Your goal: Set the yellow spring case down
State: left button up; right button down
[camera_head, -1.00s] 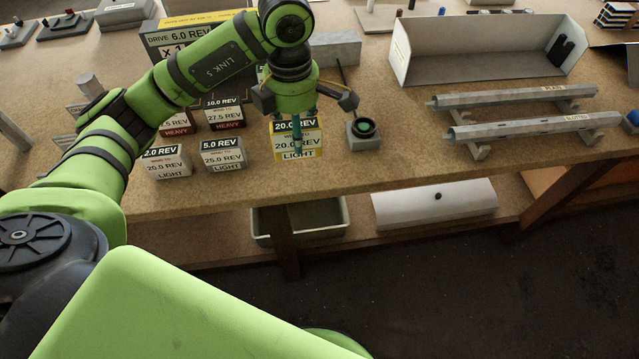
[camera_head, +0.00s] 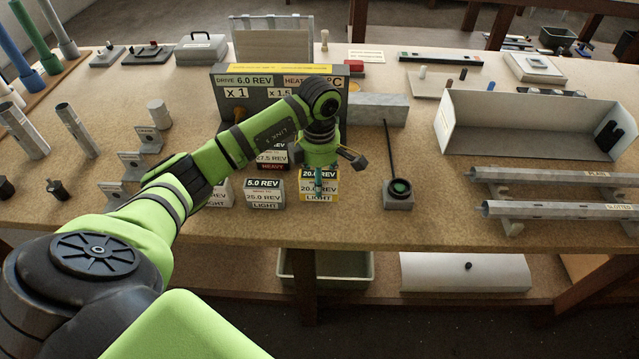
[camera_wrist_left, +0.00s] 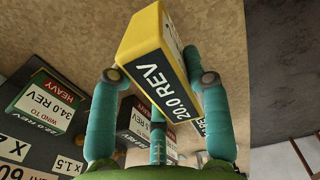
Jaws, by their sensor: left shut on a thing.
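The yellow spring case (camera_head: 307,190) has a label reading 20.0 REV and LIGHT. It is near the front of the bench. My left gripper (camera_head: 319,184) comes down over it from above, with its teal fingers on it. In the left wrist view the yellow case (camera_wrist_left: 150,42) sits between the fingers of my left gripper (camera_wrist_left: 161,77), which is shut on it. I cannot tell whether its underside touches the bench. My right gripper is not in view.
A white 5.0 REV LIGHT case (camera_head: 264,194) stands close left of the yellow case; a HEAVY case (camera_head: 273,158) is behind. The DRIVE 6.0 REV board (camera_head: 232,85) stands farther back. A grey block with a dark ring (camera_head: 398,194) is to the right. Bare bench lies between.

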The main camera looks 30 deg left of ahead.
pick_arm(q)
notch_tip(320, 180, down, 2)
jog(key=shift+f+p, duration=0.2)
jog(key=shift+p, duration=0.35)
jog(key=shift+f, duration=0.45)
jog(key=shift+f, duration=0.15)
jog(key=o, duration=1.3)
jog(key=shift+o, duration=0.2)
jog(key=shift+s, duration=0.1)
